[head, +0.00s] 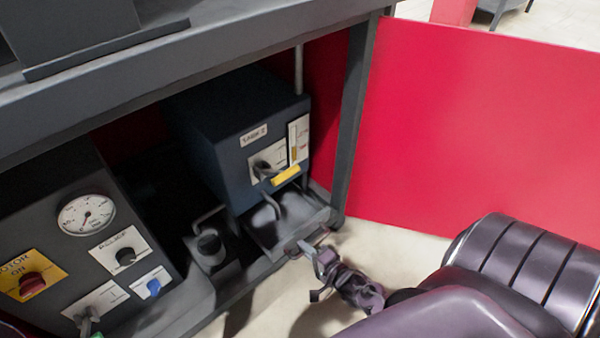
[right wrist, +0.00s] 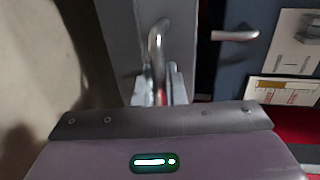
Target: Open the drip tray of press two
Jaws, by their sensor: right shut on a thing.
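The dark blue unit (head: 240,140) with a small white name plate stands under the bench in the head view; the plate is hard to read. A grey drip tray (head: 268,232) lies below its front face and sticks out in front of it. My right gripper (head: 318,256) is at the tray's front edge, shut on the tray's bar handle. In the right wrist view, the gripper (right wrist: 160,92) has its fingers closed around the metal handle (right wrist: 156,45). The fingers hide part of the handle. My left gripper is not in view.
A grey control box with a gauge (head: 87,215) and several knobs stands to the left. A small dark block (head: 209,243) with a handle sits beside the tray. A bench leg (head: 356,120) and red panel (head: 480,130) stand to the right.

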